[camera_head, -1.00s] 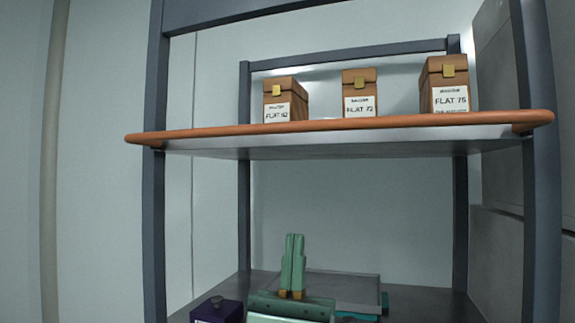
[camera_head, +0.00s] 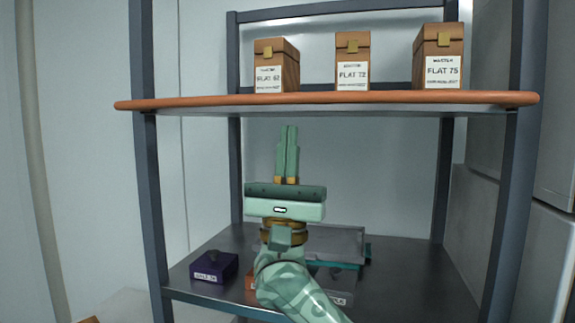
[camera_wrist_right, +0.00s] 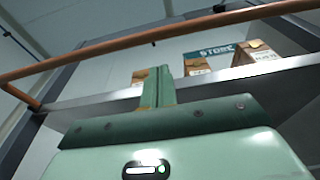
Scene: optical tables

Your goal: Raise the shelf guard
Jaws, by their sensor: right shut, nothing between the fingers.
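The shelf guard (camera_head: 330,98) is a long orange-brown rail along the front edge of the upper shelf. It lies level at the foot of the boxes. In the right wrist view the guard (camera_wrist_right: 155,35) crosses above my fingertips, with a visible gap. My right gripper (camera_head: 288,128) is pale green, points upward, and is shut and empty. In the head view its fingertips are just below the guard and shelf edge, left of the middle. In the right wrist view the shut fingers (camera_wrist_right: 158,72) overlap the shelf edge. My left gripper is not in view.
Three brown labelled boxes (camera_head: 277,65), (camera_head: 352,62), (camera_head: 438,57) stand on the upper shelf behind the guard. Dark posts (camera_head: 150,180) frame the rack. The lower shelf (camera_head: 400,262) holds a purple box (camera_head: 214,266) and a grey tray (camera_head: 340,243).

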